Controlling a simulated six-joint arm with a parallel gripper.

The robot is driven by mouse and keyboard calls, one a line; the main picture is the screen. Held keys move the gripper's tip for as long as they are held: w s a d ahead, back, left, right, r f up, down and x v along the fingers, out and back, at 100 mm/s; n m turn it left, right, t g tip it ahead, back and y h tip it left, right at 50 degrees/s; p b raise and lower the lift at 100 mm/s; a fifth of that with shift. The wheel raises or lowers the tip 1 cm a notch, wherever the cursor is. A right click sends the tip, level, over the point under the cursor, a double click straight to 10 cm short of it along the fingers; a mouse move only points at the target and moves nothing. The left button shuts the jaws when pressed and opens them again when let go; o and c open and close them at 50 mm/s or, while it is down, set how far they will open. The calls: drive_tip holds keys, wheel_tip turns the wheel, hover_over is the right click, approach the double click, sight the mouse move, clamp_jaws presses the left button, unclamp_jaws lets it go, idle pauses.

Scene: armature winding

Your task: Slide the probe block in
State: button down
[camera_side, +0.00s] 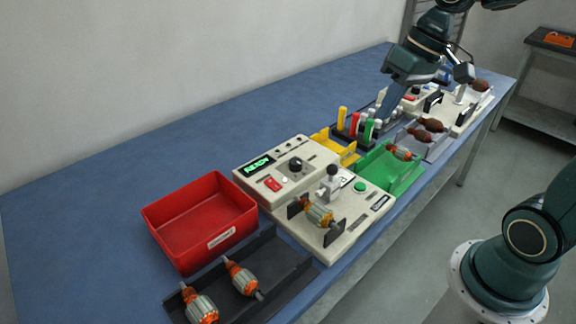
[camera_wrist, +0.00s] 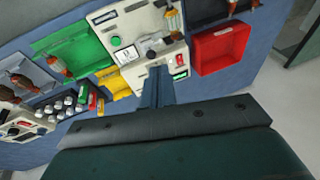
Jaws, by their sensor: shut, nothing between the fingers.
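The probe block (camera_side: 330,183) is a grey block with a dark knob on top. It stands on the cream tester (camera_side: 362,213), behind and apart from an armature (camera_side: 317,213) with orange windings resting between two black supports. In the wrist view the probe block (camera_wrist: 150,48) is small, and the armature (camera_wrist: 172,20) lies beyond it. My gripper (camera_side: 384,116) is shut and empty, raised near the tool rack, well to the right of the probe block in the side view. In the wrist view its fingers (camera_wrist: 156,72) overlap the tester's near edge. The tester's display (camera_side: 257,164) reads READY in green.
A red bin (camera_side: 160,216) and a dark tray (camera_side: 280,285) with two armatures lie left of the tester. A green bin (camera_side: 407,180), yellow bin (camera_side: 322,138) and tool rack (camera_side: 345,134) lie to its right. Blue table behind is clear.

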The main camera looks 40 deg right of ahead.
drive_tip(key=w+d+f+m+g+y, duration=0.1)
drive_tip(key=w+d+f+y, duration=0.4)
drive_tip(key=d+f, duration=0.5)
drive_tip(key=shift+w+d+f+m, duration=0.15)
drive_tip(key=shift+w+d+m, duration=0.15)
drive_tip(key=shift+w+d, duration=1.25)
drive_tip(key=shift+s+d, duration=0.25)
drive_tip(key=shift+s, duration=0.1)
approach(331, 181)
wheel_tip(331, 181, down, 2)
drive_tip(key=shift+w+a+f, duration=0.15)
drive_tip(key=shift+w+a, duration=0.45)
drive_tip(key=shift+a, duration=0.15)
drive_tip(key=shift+a, duration=0.1)
